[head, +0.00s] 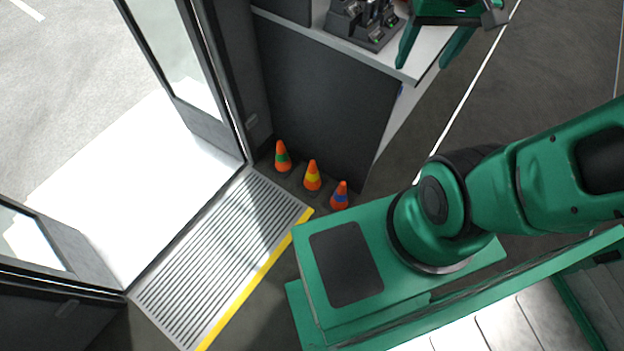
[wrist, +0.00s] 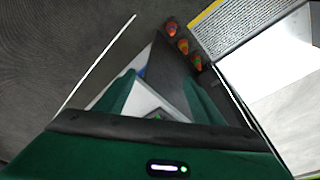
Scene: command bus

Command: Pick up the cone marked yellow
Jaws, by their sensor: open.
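Three small orange cones stand in a row on the floor beside a dark panel. The cone marked yellow (head: 312,176) is the middle one, with a yellow band. The green-banded cone (head: 282,157) is to its left, nearer the door, and the blue-banded cone (head: 340,195) is to its right. In the wrist view the middle cone (wrist: 183,46) shows small, beyond the fingers. My gripper (head: 424,64) is open and empty, high above the counter edge and well apart from the cones. Its two spread fingers also show in the wrist view (wrist: 158,80).
A white-topped counter (head: 405,70) with a dark panel front (head: 320,110) stands behind the cones and carries a dark device (head: 368,22). A ribbed step (head: 220,260) with a yellow edge lies in front of them, by the open door. Grey floor is clear at right.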

